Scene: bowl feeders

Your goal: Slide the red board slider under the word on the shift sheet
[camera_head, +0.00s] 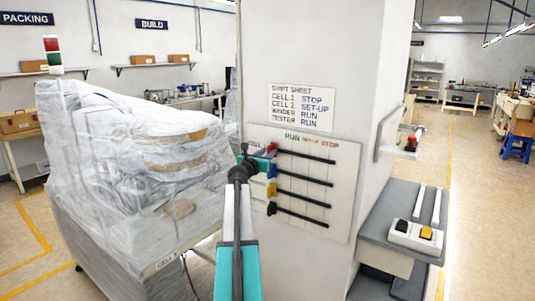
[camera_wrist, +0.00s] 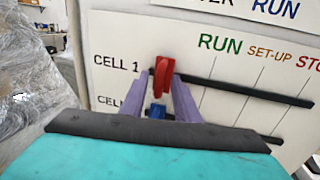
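The red board slider (camera_wrist: 164,76) sits at the left end of the CELL 1 track (camera_wrist: 248,91), left of the RUN line. It also shows in the head view (camera_head: 272,147). My gripper (camera_wrist: 163,80) reaches to the board with one purple finger on each side of the red slider. The fingers are close together and look snug against it. In the head view my gripper (camera_head: 262,155) partly hides the board's left side. The shift sheet (camera_head: 302,107) above the board reads STOP beside CELL 1. The board's columns read RUN (camera_wrist: 219,42), SET-UP (camera_wrist: 270,53) and STOP (camera_wrist: 308,61).
A blue slider (camera_wrist: 156,111) is just below the red one. A yellow slider (camera_head: 271,189) and a black slider (camera_head: 271,208) are lower on the board. The CELL 1 track is clear to the right. A grey shelf (camera_head: 385,225) projects at the right; a wrapped machine (camera_head: 135,165) stands left.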

